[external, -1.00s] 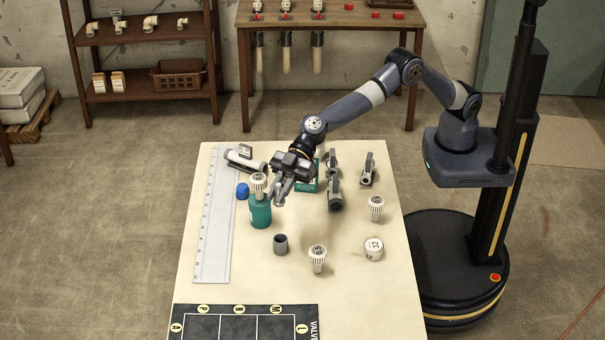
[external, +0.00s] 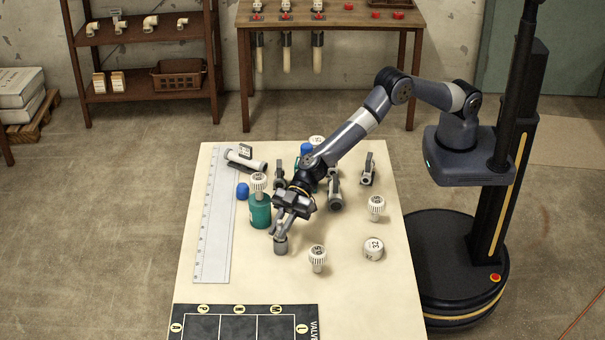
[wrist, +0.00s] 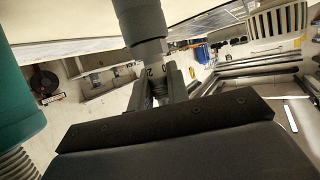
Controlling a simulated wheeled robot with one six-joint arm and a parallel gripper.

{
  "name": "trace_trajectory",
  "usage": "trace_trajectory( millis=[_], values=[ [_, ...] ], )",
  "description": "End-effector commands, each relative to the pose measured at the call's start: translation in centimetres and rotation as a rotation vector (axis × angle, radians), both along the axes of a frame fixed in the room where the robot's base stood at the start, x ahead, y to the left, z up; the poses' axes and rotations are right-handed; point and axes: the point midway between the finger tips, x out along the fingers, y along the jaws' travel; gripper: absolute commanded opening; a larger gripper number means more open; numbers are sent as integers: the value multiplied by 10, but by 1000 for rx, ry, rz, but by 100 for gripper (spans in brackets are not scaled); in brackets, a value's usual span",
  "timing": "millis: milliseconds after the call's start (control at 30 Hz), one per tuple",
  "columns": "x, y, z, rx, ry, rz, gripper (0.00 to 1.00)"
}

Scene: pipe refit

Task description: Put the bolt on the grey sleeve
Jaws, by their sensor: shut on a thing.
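The grey sleeve (external: 280,249) stands upright on the table, left of centre. My gripper (external: 281,232) points down right above it and is shut on a short grey piece with a numbered end, which looks like the bolt (wrist: 150,55). In the wrist view the piece sits between the fingers (wrist: 160,88), in line with the sleeve (wrist: 138,15). The two seem to touch. My fingers hide much of the joint, and I cannot tell how far one is in the other.
A teal bottle (external: 261,213) with a white ribbed knob (external: 259,182) on top stands close left of my gripper. Another white knob (external: 317,256) stands to the right, with a white cap (external: 373,248) beyond. A ruler (external: 213,225) lies left; a marked mat (external: 245,325) lies in front.

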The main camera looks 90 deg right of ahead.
Motion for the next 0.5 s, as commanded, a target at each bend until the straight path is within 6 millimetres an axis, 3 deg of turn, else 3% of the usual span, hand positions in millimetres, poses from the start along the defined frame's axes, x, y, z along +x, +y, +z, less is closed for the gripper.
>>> trace_trajectory(
  millis=[433,467,500],
  values=[
    [0,0,-3,2,-2,0,0],
    [0,0,-3,1,0,0,17],
    [0,0,-2,1,0,0,20]
  ],
)
